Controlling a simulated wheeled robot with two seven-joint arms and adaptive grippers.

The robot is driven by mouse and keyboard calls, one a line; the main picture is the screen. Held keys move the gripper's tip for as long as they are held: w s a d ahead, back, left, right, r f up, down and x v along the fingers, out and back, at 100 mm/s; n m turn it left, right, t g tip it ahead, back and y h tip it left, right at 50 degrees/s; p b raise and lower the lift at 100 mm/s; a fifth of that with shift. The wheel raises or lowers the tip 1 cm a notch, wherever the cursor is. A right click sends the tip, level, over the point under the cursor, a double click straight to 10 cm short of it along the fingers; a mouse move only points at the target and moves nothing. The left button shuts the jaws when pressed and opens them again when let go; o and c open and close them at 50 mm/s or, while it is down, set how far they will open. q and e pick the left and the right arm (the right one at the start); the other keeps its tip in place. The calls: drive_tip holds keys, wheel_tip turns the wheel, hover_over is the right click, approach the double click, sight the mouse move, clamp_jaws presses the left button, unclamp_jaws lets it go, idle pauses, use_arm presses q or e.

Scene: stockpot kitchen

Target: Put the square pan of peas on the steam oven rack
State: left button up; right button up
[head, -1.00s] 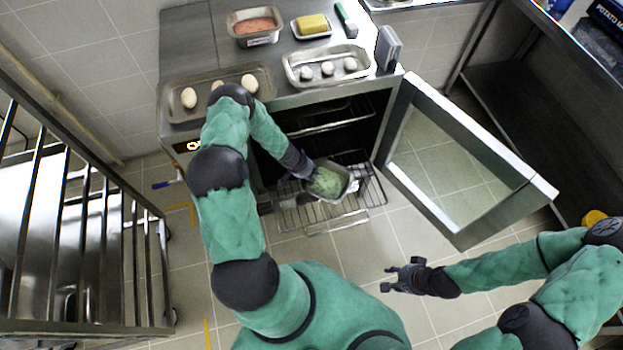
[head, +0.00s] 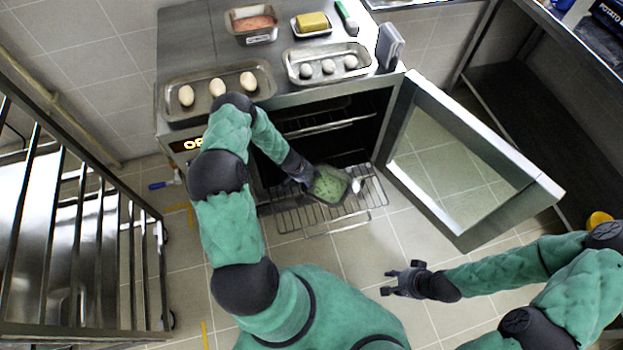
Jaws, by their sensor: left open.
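The square pan of peas (head: 330,187) is a small metal pan with a green filling. It appears to rest on the pulled-out steam oven rack (head: 290,213), in front of the oven opening. My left gripper (head: 308,178) is open at the pan's left edge, with its fingers close to the rim. Its fingertips are small and partly hidden, so I cannot tell whether they touch the pan. My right gripper (head: 388,282) is open and empty over the floor, below and to the right of the rack.
The oven door (head: 468,165) stands open to the right. On the counter are a tray of eggs (head: 216,92), a tray of white round items (head: 328,66), a pan with pinkish filling (head: 253,24) and a yellow block (head: 312,22). A metal rack cart (head: 85,250) stands left.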

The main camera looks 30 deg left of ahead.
use_arm(q)
drive_tip(key=p+v, duration=0.7)
drive_tip(key=v, duration=0.5)
drive_tip(key=s+d+r+g+h, duration=0.1)
drive_tip(key=s+d+r, duration=0.1)
drive_tip(key=d, duration=0.8)
drive_tip(key=s+d+r+h, duration=0.1)
drive_tip(key=s+d+r, duration=0.1)
drive_tip(key=d, duration=0.9)
drive_tip(key=s+d+r+g, duration=0.1)
drive_tip(key=s+d, duration=0.2)
drive_tip(key=s, duration=0.3)
drive_tip(key=s+d+n+g+y, duration=0.1)
drive_tip(key=s+d, duration=0.2)
drive_tip(key=s, duration=0.3)
drive_tip(key=shift+d+r, duration=0.25)
drive_tip(key=shift+r, duration=0.15)
drive_tip(key=shift+b, duration=0.3)
